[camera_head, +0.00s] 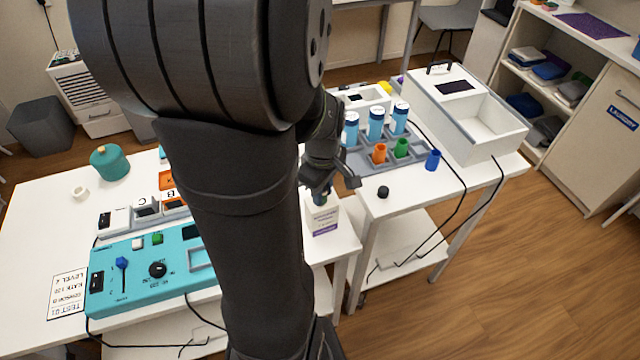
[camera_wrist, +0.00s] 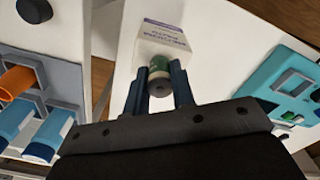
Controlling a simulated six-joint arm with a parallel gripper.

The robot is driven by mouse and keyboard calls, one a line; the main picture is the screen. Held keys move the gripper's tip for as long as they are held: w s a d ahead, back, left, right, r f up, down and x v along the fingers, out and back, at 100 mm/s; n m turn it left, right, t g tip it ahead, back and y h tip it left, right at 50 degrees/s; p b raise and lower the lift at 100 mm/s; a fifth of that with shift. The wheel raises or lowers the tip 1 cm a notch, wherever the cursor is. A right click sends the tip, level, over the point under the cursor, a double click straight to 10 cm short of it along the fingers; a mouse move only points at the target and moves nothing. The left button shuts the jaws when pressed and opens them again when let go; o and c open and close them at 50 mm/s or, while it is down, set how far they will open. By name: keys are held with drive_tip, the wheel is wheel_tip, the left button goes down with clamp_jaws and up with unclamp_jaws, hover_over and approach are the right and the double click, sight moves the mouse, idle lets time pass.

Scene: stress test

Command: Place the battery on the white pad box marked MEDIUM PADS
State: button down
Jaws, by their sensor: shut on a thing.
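My gripper (camera_head: 328,186) is shut on the battery (camera_wrist: 159,68), a small cylinder with a green band and a dark end, held between the two fingers in the wrist view. The white pad box (camera_wrist: 163,39) with purple print is directly beyond the battery; the far end of the battery overlaps it in the picture, and I cannot tell whether they touch. In the head view the box (camera_head: 323,220) stands near the table's right front corner, under my gripper. The battery (camera_head: 320,198) shows there only as a small bit, mostly hidden by the fingers.
A turquoise control panel (camera_head: 140,272) lies left of my arm. On the right table, a grey rack (camera_head: 365,160) holds blue-capped inhalers and coloured cups, with a black knob (camera_head: 383,192) in front. A gap separates the tables. A white open case (camera_head: 475,135) stands behind.

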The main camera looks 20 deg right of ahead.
drive_tip(key=c, duration=1.2)
unclamp_jaws()
drive_tip(key=shift+f, duration=0.1)
drive_tip(key=shift+c, duration=0.2)
wheel_tip(320, 180, up, 12)
wheel_tip(320, 180, down, 12)
drive_tip(key=shift+r, duration=1.75)
